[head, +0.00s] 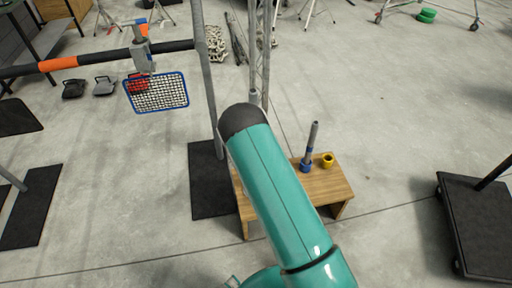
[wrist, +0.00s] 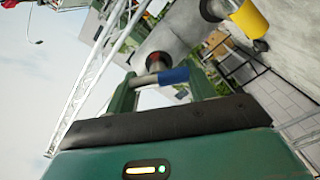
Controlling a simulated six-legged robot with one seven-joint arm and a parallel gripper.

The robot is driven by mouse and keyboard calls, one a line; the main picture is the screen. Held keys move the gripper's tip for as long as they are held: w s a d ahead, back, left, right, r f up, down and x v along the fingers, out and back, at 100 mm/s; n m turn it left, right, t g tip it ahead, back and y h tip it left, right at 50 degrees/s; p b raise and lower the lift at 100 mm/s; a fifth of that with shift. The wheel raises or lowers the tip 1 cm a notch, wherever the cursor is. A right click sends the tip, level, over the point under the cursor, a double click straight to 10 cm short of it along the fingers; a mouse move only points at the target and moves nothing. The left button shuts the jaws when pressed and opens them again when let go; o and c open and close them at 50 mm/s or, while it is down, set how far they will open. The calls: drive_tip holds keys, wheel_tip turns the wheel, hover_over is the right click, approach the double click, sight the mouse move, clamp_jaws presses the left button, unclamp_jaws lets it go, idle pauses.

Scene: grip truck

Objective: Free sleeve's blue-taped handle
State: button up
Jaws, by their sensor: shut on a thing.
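In the wrist view, the two green fingers of my gripper (wrist: 160,72) are shut on a handle with blue tape (wrist: 174,76). The handle lies crosswise between the fingers, its bare grey end towards the left finger. Just beyond it is a dark round part with a reddish rim (wrist: 158,62), probably the sleeve; how it joins the handle is unclear. A yellow-taped piece (wrist: 250,19) shows at the upper right, apart from my fingers. In the head view my teal arm hides the gripper and the blue-taped handle.
In the head view, a wooden bench (head: 328,186) holds an upright grey rod with a blue collar (head: 307,165) and a yellow ring (head: 327,160). A tall grey pole (head: 208,80) stands left of my arm. A blue-framed net (head: 157,93) hangs left. A dark cart (head: 478,220) stands right.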

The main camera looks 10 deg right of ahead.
drive_tip(key=n, duration=0.5)
drive_tip(key=shift+a+f+n, duration=0.1)
drive_tip(key=shift+f+n, duration=0.05)
drive_tip(key=shift+n, duration=0.25)
drive_tip(key=n, duration=0.5)
drive_tip(key=shift+f, duration=0.1)
drive_tip(key=n, duration=0.5)
drive_tip(key=shift+f+n, duration=0.1)
drive_tip(key=shift+n, duration=0.3)
drive_tip(key=shift+d+n, duration=0.15)
drive_tip(key=shift+n, duration=0.95)
drive_tip(key=shift+d+n, duration=0.1)
drive_tip(key=shift+n, duration=1)
drive_tip(key=o, duration=1)
